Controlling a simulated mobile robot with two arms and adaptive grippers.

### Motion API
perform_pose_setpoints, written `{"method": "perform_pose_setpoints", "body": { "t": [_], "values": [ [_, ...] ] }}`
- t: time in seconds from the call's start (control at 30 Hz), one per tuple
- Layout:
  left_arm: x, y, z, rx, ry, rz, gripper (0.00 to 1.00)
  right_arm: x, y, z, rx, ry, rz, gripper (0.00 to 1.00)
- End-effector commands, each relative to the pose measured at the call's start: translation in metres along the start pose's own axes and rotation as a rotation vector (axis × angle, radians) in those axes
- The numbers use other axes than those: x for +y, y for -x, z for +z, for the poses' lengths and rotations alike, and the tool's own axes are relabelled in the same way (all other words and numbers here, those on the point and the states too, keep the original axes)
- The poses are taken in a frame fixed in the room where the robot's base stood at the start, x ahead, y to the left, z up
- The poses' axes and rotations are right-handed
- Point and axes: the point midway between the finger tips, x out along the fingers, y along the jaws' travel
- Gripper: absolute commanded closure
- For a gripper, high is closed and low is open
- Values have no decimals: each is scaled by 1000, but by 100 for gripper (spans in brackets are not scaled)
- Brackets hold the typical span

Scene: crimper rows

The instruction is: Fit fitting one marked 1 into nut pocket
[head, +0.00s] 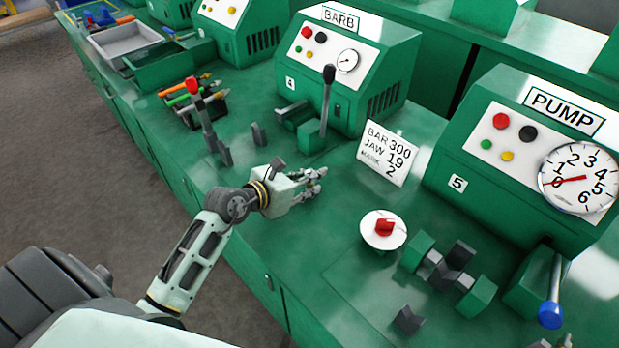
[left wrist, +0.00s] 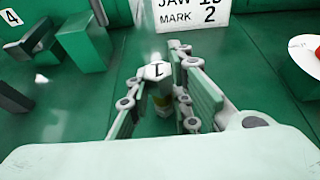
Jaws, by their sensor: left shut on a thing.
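My left gripper (head: 314,183) is over the green bench in front of the BARB machine, left of the sign card. In the left wrist view its fingers (left wrist: 165,95) are closed around fitting one (left wrist: 157,72), a pale piece with a hexagonal top marked 1 and a yellowish lower part. The fitting looks roughly upright between the finger pads. In the head view the fingers mostly hide it. I cannot tell which part is the nut pocket.
The BARB machine (head: 350,70) has a black-knobbed lever (head: 328,100). A card (head: 387,153) reads BAR 300, JAW 19, MARK 2. A white disc with a red knob (head: 383,229), dark and green blocks (head: 459,255) and the PUMP machine (head: 520,150) stand to the right.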

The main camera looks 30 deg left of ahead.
Motion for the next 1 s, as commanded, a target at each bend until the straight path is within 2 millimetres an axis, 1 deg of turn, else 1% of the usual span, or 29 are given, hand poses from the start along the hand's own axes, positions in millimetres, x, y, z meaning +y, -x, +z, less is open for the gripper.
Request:
{"method": "perform_pose_setpoints", "body": {
  "t": [0.2, 0.23, 0.43, 0.8, 0.87, 0.97, 1.0],
  "values": [
    [0, -1, -2, -1, 0, 0, 100, 0, -2, 1, -1, 0, 0, 60],
    [0, -1, -2, 0, 0, 0, 79, 0, -2, 1, -2, 0, 0, 60],
    [0, -1, -2, 0, 0, 0, 62, -1, -1, 1, -2, 1, -1, 60],
    [0, 2, 1, 0, 0, 0, 62, -1, 1, 1, -2, 2, -2, 60],
    [0, 8, 0, 0, 0, 0, 62, -2, -1, 1, -2, 2, -2, 60],
    [0, 25, -1, 2, -2, 1, 62, -2, -2, 1, -1, 2, -2, 60],
    [-1, 33, -1, 2, -4, 0, 62, -2, -2, 1, -1, 2, -3, 60]
  ]
}}
